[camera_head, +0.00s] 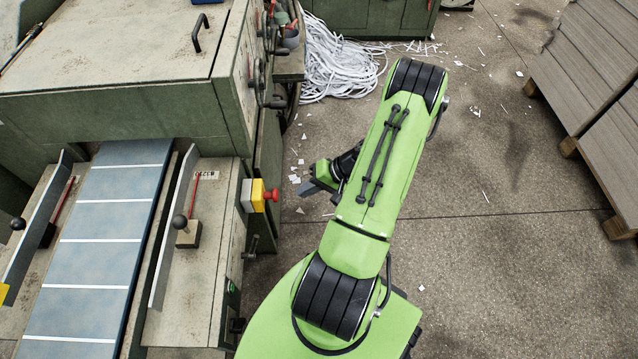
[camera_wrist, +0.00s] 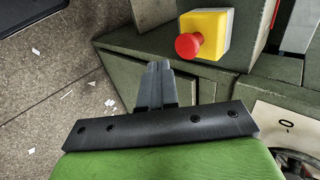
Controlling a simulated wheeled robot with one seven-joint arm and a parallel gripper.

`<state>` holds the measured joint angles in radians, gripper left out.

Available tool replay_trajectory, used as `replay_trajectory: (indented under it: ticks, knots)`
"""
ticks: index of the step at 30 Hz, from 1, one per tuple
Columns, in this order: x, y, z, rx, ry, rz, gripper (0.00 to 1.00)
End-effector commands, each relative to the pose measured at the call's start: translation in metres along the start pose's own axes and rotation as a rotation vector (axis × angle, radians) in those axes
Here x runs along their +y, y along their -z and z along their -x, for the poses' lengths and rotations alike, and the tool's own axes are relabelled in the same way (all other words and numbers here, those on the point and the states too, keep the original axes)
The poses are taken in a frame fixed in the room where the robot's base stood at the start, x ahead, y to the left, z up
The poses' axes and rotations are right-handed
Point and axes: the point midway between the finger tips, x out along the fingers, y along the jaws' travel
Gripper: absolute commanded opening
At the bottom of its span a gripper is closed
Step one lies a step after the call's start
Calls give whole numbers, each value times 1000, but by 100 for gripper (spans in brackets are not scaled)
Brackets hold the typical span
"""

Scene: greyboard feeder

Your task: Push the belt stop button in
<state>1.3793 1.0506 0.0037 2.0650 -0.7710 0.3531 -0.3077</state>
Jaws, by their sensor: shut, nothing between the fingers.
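The belt stop button is a red mushroom knob (camera_head: 271,195) on a yellow box (camera_head: 258,195), fixed to the right side of the feeder. In the wrist view the red knob (camera_wrist: 188,45) and yellow box (camera_wrist: 211,35) are at the top, right of centre. My gripper (camera_head: 306,188) is to the right of the knob in the head view, apart from it. In the wrist view my gripper (camera_wrist: 158,68) is shut and empty, with its fingertips left of and below the knob. Nothing hides the knob.
The feeder's blue belt (camera_head: 100,240) with white lines lies at the left. A heap of white strips (camera_head: 335,62) lies on the floor at the back. Stacked grey boards (camera_head: 595,70) stand on a pallet at the right. The floor between is mostly clear, with scraps.

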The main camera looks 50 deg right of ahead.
Motion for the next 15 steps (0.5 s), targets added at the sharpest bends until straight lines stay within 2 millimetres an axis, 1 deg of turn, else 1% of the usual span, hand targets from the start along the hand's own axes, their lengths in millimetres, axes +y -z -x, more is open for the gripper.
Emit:
replay_trajectory:
  ticks: [1, 2, 3, 6, 10, 15]
  knots:
    - [2, -1, -13, -4, 1, 1, 0]
    - [1, -1, -19, -4, 2, 1, 0]
    - [-7, 0, -24, -2, 2, 5, 0]
    - [-18, 0, -34, -2, 0, 3, 0]
    - [-26, 0, -41, -1, -1, 1, 0]
    - [-27, 0, -42, 0, -1, 0, 0]
